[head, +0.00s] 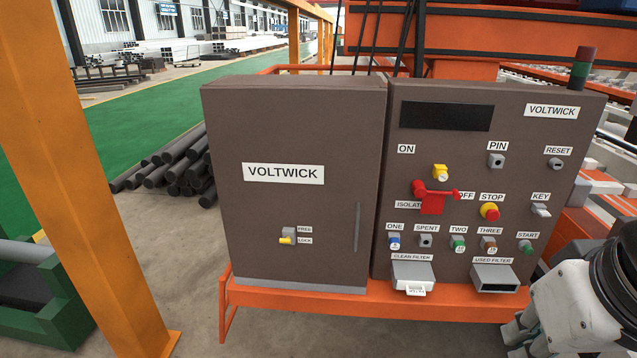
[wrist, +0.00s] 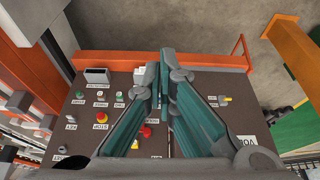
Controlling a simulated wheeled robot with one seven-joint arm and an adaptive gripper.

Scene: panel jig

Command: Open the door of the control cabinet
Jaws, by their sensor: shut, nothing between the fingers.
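The control cabinet's door (head: 290,130) is the brown panel with a VOLTWICK label on the left of the head view, and it looks closed. A thin vertical grey handle (head: 357,227) is near its right edge. A small latch with a yellow lever (head: 287,241) sits by the FREE and LOCK labels, the lever beside LOCK; the yellow lever also shows in the wrist view (wrist: 227,99). My gripper (wrist: 165,60) is shut and empty, its teal fingers in front of the cabinet. In the head view my arm is at the lower right, away from the door.
Right of the door is a control panel (head: 465,105) with buttons, a red isolator (head: 432,198) and two filter trays at its base. An orange frame (head: 330,299) runs below. An orange post (head: 75,150) stands at left.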

